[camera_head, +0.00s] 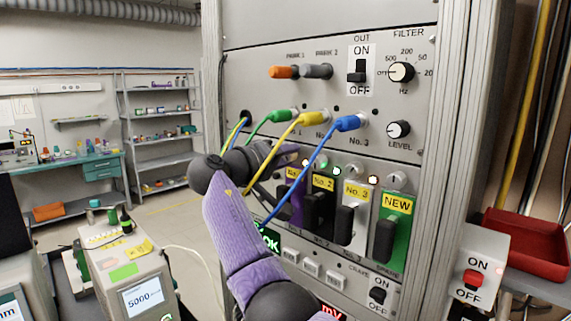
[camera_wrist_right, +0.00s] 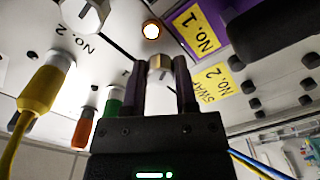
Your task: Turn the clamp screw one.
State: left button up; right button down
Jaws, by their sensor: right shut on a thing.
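My right gripper (camera_head: 286,156) is at the upper left of the module row, its arm rising from the bottom of the head view. In the right wrist view the two dark fingers (camera_wrist_right: 160,75) are shut on a small metallic screw knob (camera_wrist_right: 160,67), one on each side. This is the clamp screw by the purple No. 1 module (camera_head: 291,208). The gripper hides that screw in the head view. The yellow No. 1 label (camera_wrist_right: 200,27) and a lit lamp (camera_wrist_right: 151,30) are close by. Another screw knob (camera_wrist_right: 84,12) shows at the upper left. My left gripper is not in view.
Green (camera_head: 284,116), yellow (camera_head: 313,118) and blue (camera_head: 348,123) plugs sit just above the modules; their cables hang near my right arm. Modules No. 2 (camera_head: 319,210), No. 3 (camera_head: 353,192) and NEW (camera_head: 396,205) stand to the right. A red tray (camera_head: 527,245) lies farther right.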

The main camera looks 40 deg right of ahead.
jog(key=shift+f+m+b, duration=0.15)
jog(key=shift+m+b, duration=0.6)
jog(key=shift+m, duration=1.45)
jog(key=shift+c, duration=1.9)
grip_release()
jog(key=a+b, duration=0.2)
jog(key=a, duration=0.8)
jog(key=shift+s, duration=0.45)
